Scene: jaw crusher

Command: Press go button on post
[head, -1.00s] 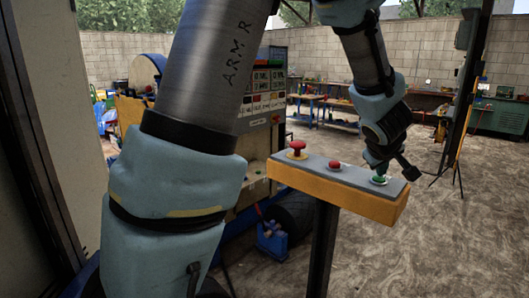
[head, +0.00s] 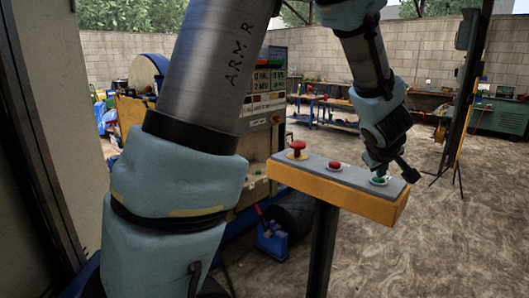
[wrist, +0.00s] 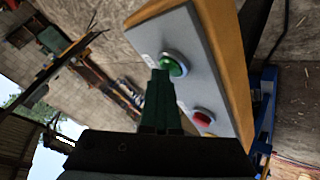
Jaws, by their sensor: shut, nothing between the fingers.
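The control post has a yellow box (head: 350,202) with a grey top plate. A green button (head: 379,180) sits at the right end of the plate. In the wrist view the green button (wrist: 175,66) has a pale ring around it. My gripper (head: 377,170) is shut and empty, pointing down just over the green button. In the wrist view its dark green fingers (wrist: 160,74) end right beside the button and overlap its edge in the picture. I cannot tell whether they touch it.
A small red button (head: 335,165) sits mid-plate, and a larger red mushroom button (head: 298,149) stands at the left end. A dark pole (head: 322,245) holds up the box. A machine with a display panel (head: 268,80) stands behind. Open floor lies to the right.

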